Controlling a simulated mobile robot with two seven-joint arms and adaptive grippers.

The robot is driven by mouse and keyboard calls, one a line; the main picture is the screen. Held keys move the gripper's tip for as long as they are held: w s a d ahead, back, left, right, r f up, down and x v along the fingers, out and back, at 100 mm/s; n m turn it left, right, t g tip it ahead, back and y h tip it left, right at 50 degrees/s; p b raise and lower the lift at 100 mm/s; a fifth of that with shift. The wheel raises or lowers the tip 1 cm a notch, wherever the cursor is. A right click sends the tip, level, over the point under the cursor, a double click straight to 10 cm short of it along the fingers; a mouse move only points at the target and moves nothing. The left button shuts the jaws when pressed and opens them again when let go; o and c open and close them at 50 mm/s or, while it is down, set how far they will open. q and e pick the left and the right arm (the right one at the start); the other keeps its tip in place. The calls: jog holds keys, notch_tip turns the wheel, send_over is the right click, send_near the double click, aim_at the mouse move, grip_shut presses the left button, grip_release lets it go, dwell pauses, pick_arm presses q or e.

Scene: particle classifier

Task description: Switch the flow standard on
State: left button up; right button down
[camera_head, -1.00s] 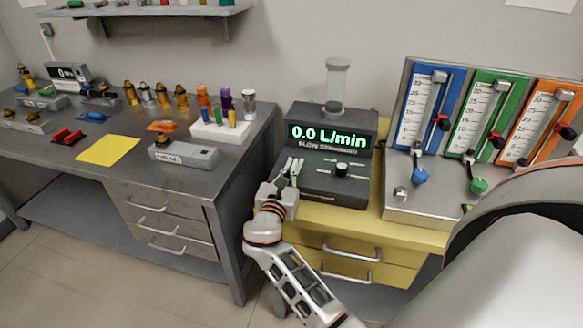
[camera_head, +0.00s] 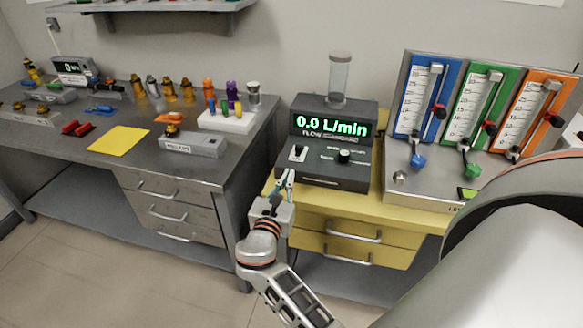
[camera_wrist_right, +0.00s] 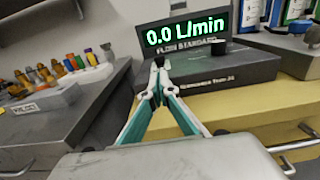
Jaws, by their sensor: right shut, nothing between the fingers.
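The flow standard (camera_head: 325,180) is a dark grey box on the yellow bench, with a green lit display (camera_head: 331,127) reading 0.0 L/min. A small switch on a light plate (camera_head: 298,153) sits at the left of its panel; its position is too small to tell. A black knob (camera_head: 344,156) is to its right. My right gripper (camera_head: 287,173) is shut and empty at the front left edge of the box, just below the switch. In the right wrist view its fingertips (camera_wrist_right: 158,68) meet in front of the box (camera_wrist_right: 225,82). My left gripper is not in view.
Three flow meters in blue (camera_head: 416,100), green and orange stand on a grey stand to the right. The left grey bench (camera_head: 75,160) holds bottles, fittings and a yellow sheet (camera_head: 119,141). A clear cylinder (camera_head: 339,78) stands on top of the flow standard.

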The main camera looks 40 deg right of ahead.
jog(key=shift+v, duration=1.45)
